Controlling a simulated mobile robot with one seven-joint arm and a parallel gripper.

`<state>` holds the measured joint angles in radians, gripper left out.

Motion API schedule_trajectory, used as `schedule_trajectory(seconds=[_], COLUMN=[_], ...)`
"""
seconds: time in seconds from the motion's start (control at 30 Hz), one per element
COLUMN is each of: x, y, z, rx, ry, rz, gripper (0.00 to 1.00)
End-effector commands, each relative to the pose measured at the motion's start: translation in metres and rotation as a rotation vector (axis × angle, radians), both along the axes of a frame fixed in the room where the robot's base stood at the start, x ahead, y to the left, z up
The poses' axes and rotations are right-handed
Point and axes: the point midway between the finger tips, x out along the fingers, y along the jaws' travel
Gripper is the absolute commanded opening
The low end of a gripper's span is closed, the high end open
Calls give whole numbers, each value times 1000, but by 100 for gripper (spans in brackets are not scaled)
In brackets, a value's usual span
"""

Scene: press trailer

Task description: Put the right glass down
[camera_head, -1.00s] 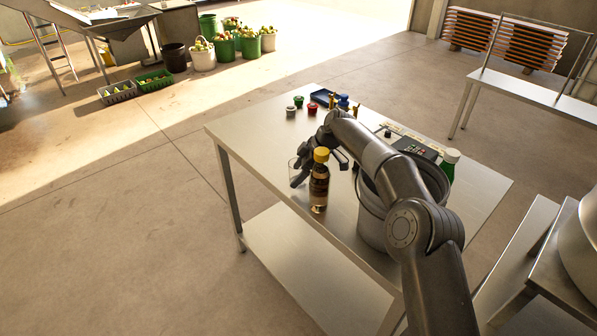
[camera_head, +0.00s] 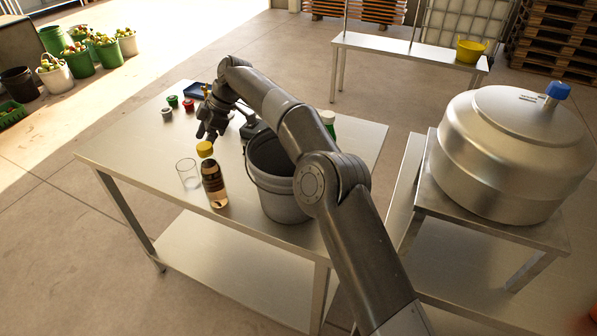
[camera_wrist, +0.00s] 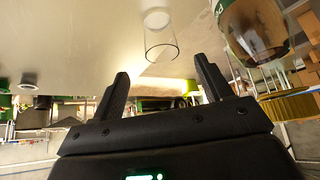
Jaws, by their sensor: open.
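A clear, empty glass (camera_head: 188,174) stands upright on the steel table (camera_head: 128,152), left of an amber bottle with a yellow cap (camera_head: 213,183). My gripper (camera_head: 207,133) is behind the glass and bottle in the head view, apart from the glass. In the wrist view my gripper (camera_wrist: 163,68) has its fingers wide apart with nothing between them. The glass (camera_wrist: 161,38) shows beyond the fingertips, and the bottle (camera_wrist: 258,30) is to the right. Only one glass is in view.
A grey bucket (camera_head: 277,205) stands right of the bottle, under my arm. The table's left front is clear. A large steel vessel (camera_head: 512,150) stands at right.

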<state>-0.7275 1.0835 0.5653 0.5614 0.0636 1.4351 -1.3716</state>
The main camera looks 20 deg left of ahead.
Motion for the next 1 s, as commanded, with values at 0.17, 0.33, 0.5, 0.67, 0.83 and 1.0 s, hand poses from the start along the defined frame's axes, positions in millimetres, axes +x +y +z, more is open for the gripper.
schedule_trajectory(seconds=[0.17, 0.33, 0.5, 0.67, 0.83, 1.0], x=[1, 11, 26, 36, 42, 40], y=[-2, -25, -76, -134, -203, -278], z=[3, 32, 76, 111, 141, 163], rx=[-2, -37, -103, -161, -213, -253], ry=[-3, -33, -82, -123, -159, -183], rz=[-6, -81, -241, -417, -624, -846], gripper=[72, 72, 72, 72, 72, 72])
